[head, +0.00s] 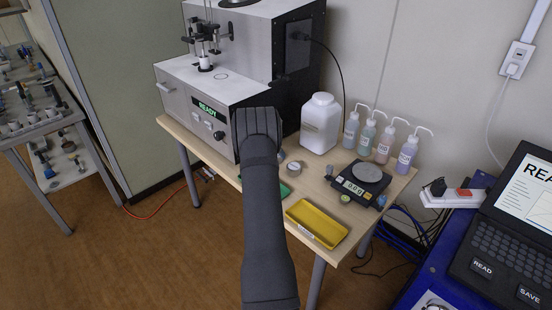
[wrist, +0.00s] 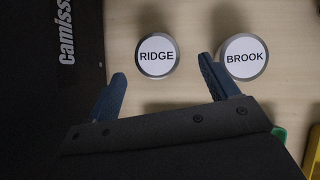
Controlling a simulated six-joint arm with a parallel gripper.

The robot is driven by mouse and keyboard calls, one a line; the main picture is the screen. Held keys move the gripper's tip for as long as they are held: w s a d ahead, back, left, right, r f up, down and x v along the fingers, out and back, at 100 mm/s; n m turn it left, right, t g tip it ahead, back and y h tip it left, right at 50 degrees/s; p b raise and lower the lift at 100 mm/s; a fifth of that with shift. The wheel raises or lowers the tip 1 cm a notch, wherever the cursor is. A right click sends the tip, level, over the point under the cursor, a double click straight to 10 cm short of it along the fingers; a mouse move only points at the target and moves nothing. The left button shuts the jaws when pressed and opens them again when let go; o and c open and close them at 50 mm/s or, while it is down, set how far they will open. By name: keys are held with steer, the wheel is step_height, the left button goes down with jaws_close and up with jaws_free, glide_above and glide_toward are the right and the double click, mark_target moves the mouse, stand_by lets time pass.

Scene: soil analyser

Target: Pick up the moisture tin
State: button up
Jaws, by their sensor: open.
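Two round tins with white labelled lids lie side by side on the table in the wrist view: one reads RIDGE (wrist: 157,55), the other BROOK (wrist: 244,58). My gripper (wrist: 163,72) is open and empty. Its blue fingers point toward the tins, with RIDGE roughly between them and the right finger in front of the gap between the tins. The height of the fingers above the table is unclear. In the head view my arm hides the fingers, and one tin (head: 294,168) shows just right of my arm; its label is unreadable.
The dark analyser (head: 292,60) borders the tins' left side in the wrist view. A yellow tray (head: 317,222), a scale (head: 360,183), a white jug (head: 320,122) and several wash bottles (head: 386,143) share the table (head: 165,122). A green object (head: 283,191) sits beside my arm.

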steer(key=shift+x, duration=2.85)
steer(key=shift+w+a+r, duration=0.1)
steer(key=shift+w, duration=0.1)
steer(key=c, duration=1.1)
